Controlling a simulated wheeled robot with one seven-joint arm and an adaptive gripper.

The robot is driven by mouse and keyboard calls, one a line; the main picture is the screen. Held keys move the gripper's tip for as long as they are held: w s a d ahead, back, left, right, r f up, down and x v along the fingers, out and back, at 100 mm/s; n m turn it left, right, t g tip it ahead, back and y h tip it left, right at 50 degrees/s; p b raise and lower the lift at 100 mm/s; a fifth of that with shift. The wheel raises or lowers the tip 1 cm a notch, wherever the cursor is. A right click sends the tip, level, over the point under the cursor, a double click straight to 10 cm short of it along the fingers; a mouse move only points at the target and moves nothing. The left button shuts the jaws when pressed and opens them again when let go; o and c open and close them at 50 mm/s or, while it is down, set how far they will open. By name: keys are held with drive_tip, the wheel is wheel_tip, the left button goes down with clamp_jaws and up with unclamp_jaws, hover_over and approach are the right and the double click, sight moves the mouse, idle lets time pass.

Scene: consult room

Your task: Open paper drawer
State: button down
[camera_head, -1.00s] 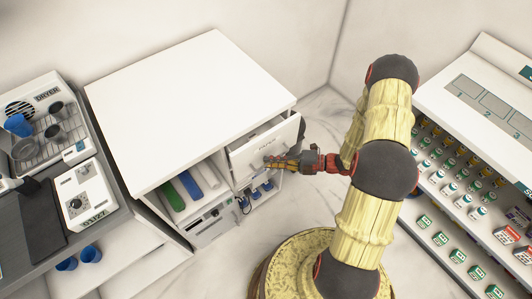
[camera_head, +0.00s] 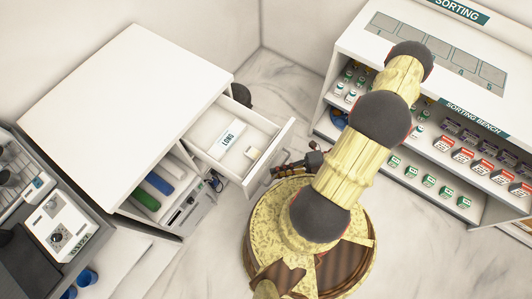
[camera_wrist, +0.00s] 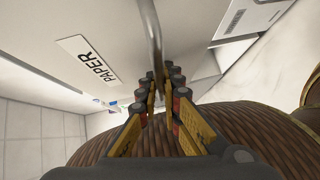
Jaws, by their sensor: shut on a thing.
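The paper drawer (camera_head: 216,128) is pulled well out of the white cabinet (camera_head: 130,95) in the head view. Inside it lie a white card marked LONG (camera_head: 229,138) and a small pale block (camera_head: 252,153). In the wrist view its front (camera_wrist: 115,40) carries a PAPER label (camera_wrist: 87,60). My gripper (camera_head: 283,168) is at the drawer's front. In the wrist view my gripper (camera_wrist: 158,90) has its fingers around the metal bar handle (camera_wrist: 151,38), shut on it. The exact finger contact is partly hidden.
A shelf with green, blue and white rolls (camera_head: 158,184) lies left of the drawer. A sorting bench (camera_head: 450,120) with bottles and boxes stands at the right. A dispensing counter (camera_head: 62,235) is at lower left. Marble floor lies between the cabinet and the bench.

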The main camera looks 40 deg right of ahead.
drive_tip(key=shift+s+d, duration=0.2)
drive_tip(key=shift+s, duration=0.3)
drive_tip(key=shift+s+d, duration=0.15)
drive_tip(key=shift+s, duration=0.35)
drive_tip(key=c, duration=2.1)
unclamp_jaws()
drive_tip(key=shift+o, duration=0.6)
drive_tip(key=v, duration=1.2)
